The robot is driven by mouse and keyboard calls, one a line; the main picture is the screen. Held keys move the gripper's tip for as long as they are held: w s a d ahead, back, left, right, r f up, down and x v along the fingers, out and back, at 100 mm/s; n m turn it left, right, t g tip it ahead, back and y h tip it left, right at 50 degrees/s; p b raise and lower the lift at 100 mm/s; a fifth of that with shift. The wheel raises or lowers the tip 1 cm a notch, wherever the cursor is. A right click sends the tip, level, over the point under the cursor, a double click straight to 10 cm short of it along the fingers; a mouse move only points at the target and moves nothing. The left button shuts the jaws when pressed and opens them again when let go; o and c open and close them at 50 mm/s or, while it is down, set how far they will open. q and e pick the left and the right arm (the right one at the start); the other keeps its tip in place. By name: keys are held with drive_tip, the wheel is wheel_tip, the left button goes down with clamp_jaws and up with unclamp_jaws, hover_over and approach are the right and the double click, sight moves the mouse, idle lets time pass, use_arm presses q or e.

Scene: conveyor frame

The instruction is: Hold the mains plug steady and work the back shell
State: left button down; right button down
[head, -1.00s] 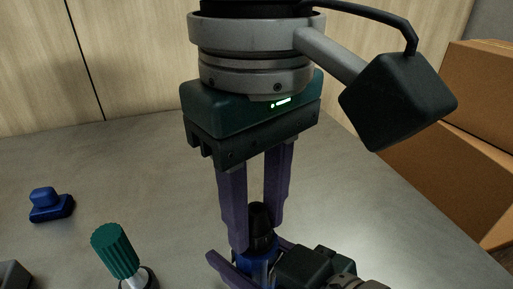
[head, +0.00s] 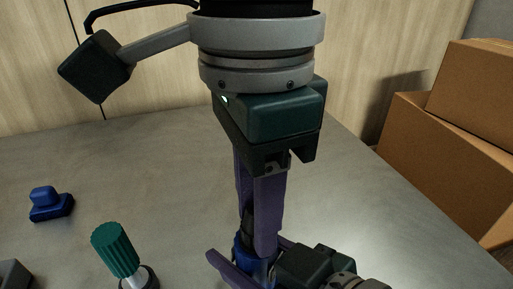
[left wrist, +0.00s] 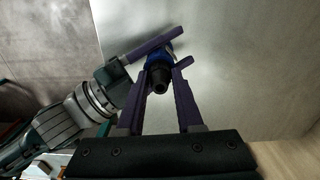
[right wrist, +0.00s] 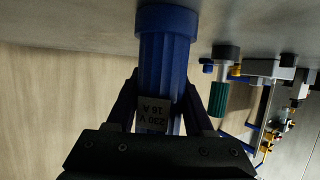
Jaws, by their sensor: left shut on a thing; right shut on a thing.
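The mains plug stands upright, with a blue body (head: 240,249) below and a black back shell (head: 247,229) on top. My left gripper (head: 262,246) points down from above and is shut on the black shell, which also shows between its fingers in the left wrist view (left wrist: 160,77). My right gripper (head: 256,268) comes in low from the right and is shut on the blue body. The right wrist view shows that body upside down (right wrist: 165,62), with a pale label reading 230 V 16 A. The left fingers hide part of the shell in the head view.
A teal ribbed handle (head: 115,249) stands at the front left. A blue capped part (head: 50,205) lies further left, and a grey block (head: 14,273) sits at the lower left edge. Cardboard boxes (head: 440,150) stand at the right. The grey table (head: 150,165) is clear behind the plug.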

use_arm(q)
drive_tip(key=c, duration=0.7)
unclamp_jaws()
